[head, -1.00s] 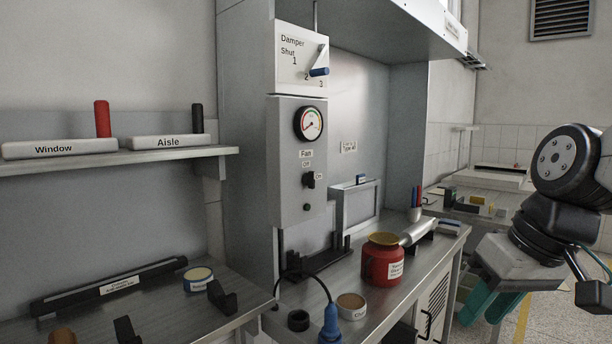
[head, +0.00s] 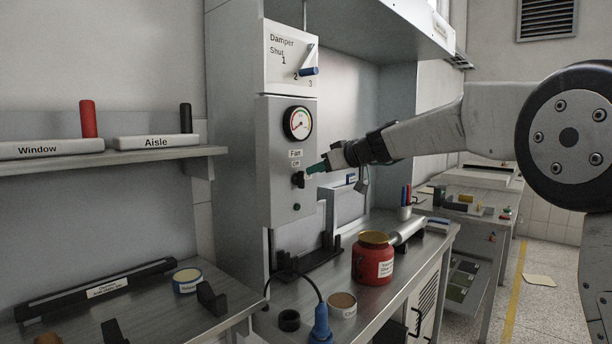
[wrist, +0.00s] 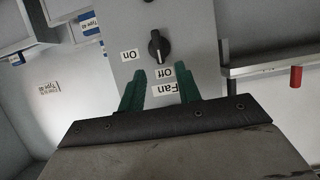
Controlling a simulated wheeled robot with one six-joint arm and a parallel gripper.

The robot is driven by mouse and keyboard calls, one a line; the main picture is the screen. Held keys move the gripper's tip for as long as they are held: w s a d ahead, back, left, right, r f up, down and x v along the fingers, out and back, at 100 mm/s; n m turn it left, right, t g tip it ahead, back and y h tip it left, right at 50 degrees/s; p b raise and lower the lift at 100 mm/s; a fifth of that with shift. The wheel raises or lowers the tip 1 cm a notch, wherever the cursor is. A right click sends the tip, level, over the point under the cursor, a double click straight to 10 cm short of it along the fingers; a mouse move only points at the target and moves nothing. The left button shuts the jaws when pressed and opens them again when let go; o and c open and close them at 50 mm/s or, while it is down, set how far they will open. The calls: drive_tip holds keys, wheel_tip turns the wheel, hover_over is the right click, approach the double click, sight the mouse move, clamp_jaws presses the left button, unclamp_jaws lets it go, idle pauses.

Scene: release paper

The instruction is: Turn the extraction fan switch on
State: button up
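The fan switch is a small black knob (head: 299,180) on the grey panel (head: 280,212), below the "Fan" and "Off" labels. In the wrist view, which looks upside down, the knob (wrist: 159,46) has its long grip pointing roughly toward the "Off" label (wrist: 164,73). The "On" label (wrist: 129,55) is off to its left there. My gripper (head: 316,168) is just right of the knob in the head view. In the wrist view my gripper (wrist: 160,70) has its two green fingers apart and empty, short of the knob; no contact shows.
A damper lever with a blue handle (head: 309,71) and a round gauge (head: 299,124) are above the switch. A red jar (head: 373,260) and a blue plug (head: 321,322) on a cable stand on the bench below. A shelf (head: 150,162) is at the left.

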sight(304, 175)
drive_tip(key=x, duration=0.6)
drive_tip(key=shift+s+d, duration=0.1)
clamp_jaws()
